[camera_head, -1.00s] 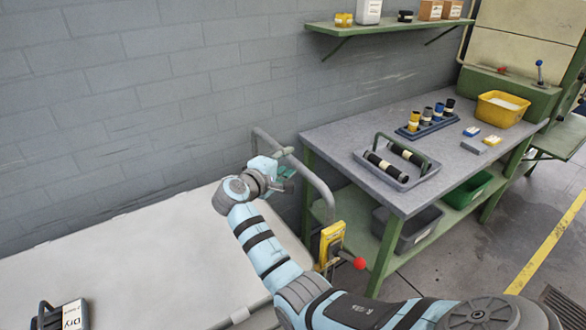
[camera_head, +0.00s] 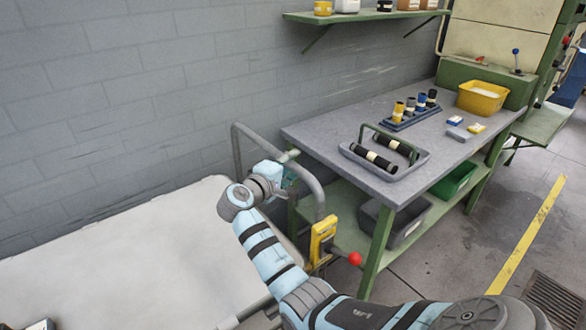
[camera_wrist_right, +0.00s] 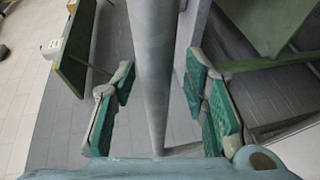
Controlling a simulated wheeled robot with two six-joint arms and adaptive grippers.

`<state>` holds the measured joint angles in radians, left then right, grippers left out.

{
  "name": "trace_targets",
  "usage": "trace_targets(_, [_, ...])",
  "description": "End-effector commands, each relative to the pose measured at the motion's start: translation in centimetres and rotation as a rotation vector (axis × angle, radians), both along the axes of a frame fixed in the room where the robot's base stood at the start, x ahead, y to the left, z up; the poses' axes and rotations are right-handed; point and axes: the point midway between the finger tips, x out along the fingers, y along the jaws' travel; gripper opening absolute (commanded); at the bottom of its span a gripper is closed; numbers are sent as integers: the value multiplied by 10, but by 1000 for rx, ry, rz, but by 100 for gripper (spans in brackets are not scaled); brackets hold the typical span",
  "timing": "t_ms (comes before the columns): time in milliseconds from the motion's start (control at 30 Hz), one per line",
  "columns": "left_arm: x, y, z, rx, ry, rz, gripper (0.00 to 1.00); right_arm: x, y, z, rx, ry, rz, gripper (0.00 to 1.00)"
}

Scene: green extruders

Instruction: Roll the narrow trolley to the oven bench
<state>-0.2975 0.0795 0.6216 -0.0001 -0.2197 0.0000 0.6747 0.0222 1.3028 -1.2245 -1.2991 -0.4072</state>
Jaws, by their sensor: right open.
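The trolley has a pale flat top (camera_head: 120,255) at the lower left of the head view. Its grey tubular handle (camera_head: 309,184) rises at its right end, beside the bench. My right gripper (camera_head: 286,170) is at this handle. In the right wrist view the handle bar (camera_wrist_right: 155,65) runs between the spread teal pads of my right gripper (camera_wrist_right: 160,80), with gaps on both sides. The oven bench (camera_head: 305,135) is grey-topped with green legs, right of the handle. My left gripper is out of view.
On the bench are a tray (camera_head: 408,175) with black rollers, a rack (camera_head: 410,120) of coloured cylinders and a yellow tub (camera_head: 482,98). A yellow box (camera_head: 322,242) with a red knob (camera_head: 355,258) is below the handle. Open floor (camera_head: 490,220) lies to the right.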

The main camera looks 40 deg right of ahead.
Motion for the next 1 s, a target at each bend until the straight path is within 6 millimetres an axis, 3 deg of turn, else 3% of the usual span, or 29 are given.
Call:
trace_targets(200, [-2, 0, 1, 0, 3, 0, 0, 1, 0, 1, 1, 0, 1, 39])
trace_targets(467, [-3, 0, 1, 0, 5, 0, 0, 0, -1, 1, 0, 0, 0, 0])
trace_targets(767, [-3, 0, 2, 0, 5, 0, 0, 0, -4, 1, -1, 0, 0, 0])
trace_targets(867, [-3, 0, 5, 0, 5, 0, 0, 0, -18, 2, -4, 1, -1, 0])
trace_targets(1000, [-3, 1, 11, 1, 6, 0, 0, -3, -58, 5, -9, 0, -6, 0])
